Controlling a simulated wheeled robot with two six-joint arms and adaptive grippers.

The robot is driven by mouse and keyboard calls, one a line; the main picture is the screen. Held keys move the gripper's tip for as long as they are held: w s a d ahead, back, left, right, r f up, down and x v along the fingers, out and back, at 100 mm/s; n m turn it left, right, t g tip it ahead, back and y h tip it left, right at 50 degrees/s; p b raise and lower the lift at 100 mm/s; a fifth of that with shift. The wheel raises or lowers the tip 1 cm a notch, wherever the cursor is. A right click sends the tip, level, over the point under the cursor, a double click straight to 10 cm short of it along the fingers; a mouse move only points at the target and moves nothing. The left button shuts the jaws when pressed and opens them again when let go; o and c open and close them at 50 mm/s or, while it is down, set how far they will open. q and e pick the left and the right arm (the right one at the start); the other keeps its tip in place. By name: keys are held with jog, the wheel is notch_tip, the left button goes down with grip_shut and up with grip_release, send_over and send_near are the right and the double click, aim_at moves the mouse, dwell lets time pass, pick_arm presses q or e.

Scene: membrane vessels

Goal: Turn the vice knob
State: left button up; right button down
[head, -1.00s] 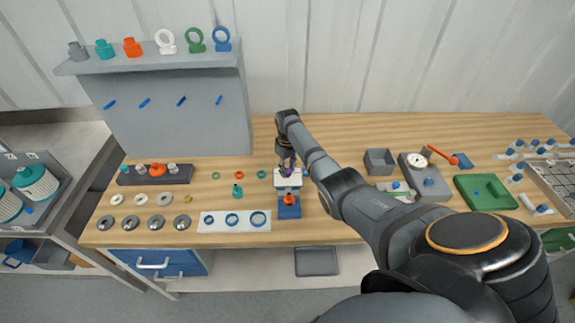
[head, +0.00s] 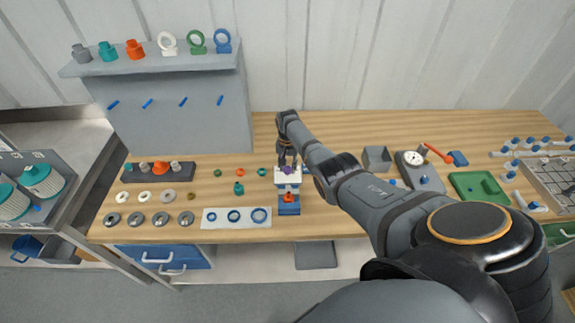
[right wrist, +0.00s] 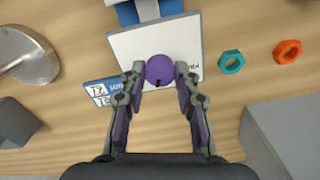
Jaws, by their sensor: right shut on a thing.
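The vice (head: 289,198) is a blue block with a white top plate and an orange part at its front. It stands on the wooden bench near the middle of the head view. Its round purple knob (head: 288,170) is at the far side of the white plate; the knob also shows in the right wrist view (right wrist: 160,69). My right gripper (head: 288,163) reaches down from behind it. Its fingertips (right wrist: 159,78) are shut on the knob, one on each side. My left gripper is not in view.
Green and orange rings (right wrist: 287,51) lie close beside the vice. A white strip with blue rings (head: 209,224) is to its left. A grey open box (head: 377,159), a gauge block (head: 413,158) and a green tray (head: 478,186) are to the right, past my right arm.

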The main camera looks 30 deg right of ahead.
aim_at(288, 168)
jog(key=m, duration=0.3)
jog(key=shift+w+r+m, duration=0.1)
jog(key=shift+r+m, duration=0.1)
jog(key=shift+m, duration=0.1)
jog(key=shift+d+m+p, duration=0.1)
jog(key=shift+m+p, duration=0.35)
jog(key=shift+m, duration=1.05)
jog(key=c, duration=1.1)
grip_release()
jog(key=shift+o, duration=0.6)
jog(key=shift+f, duration=0.1)
notch_tip(288, 168, up, 12)
